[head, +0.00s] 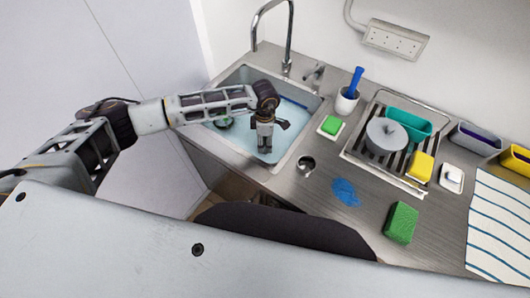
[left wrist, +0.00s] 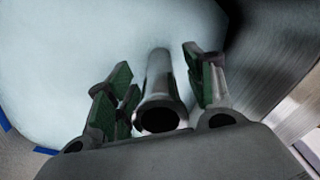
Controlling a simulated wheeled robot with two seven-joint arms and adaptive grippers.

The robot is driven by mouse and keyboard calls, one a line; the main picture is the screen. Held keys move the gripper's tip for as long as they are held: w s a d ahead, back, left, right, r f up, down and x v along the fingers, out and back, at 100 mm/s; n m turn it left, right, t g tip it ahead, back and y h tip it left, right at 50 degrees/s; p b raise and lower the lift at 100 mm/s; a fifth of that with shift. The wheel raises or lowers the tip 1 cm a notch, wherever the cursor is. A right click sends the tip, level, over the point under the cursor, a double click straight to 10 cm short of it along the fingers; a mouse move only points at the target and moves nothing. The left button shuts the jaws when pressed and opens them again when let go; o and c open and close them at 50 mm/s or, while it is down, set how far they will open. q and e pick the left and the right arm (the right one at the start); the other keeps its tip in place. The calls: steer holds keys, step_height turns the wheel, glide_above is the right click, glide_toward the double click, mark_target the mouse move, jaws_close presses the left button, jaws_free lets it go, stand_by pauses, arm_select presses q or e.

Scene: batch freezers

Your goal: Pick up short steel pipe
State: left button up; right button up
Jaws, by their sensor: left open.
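A short steel pipe (left wrist: 160,88) shows in the left wrist view, its flared, dark open end toward the camera. It lies between the green-padded fingers of my left gripper (left wrist: 158,90). The fingers are open, with visible gaps on both sides of the pipe. In the head view my left gripper (head: 265,143) points down into the sink, over the pale blue basin. The pipe cannot be told apart from the gripper there. My right gripper is not in view.
The sink (head: 233,147) has raised walls and a tall faucet (head: 291,35) behind it. A round metal piece with a dark opening (head: 306,166) is on the counter to the right. A dish rack (head: 352,150), a green sponge (head: 401,223) and a blue patch (head: 346,192) are further right.

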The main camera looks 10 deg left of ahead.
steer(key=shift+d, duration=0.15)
arm_select(q)
steer(key=c, duration=1)
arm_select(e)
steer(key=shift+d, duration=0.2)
arm_select(q)
steer(key=shift+r, duration=0.1)
step_height(320, 180, up, 8)
steer(key=shift+r+b, duration=0.15)
steer(key=shift+b, duration=0.6)
steer(key=shift+r, duration=0.75)
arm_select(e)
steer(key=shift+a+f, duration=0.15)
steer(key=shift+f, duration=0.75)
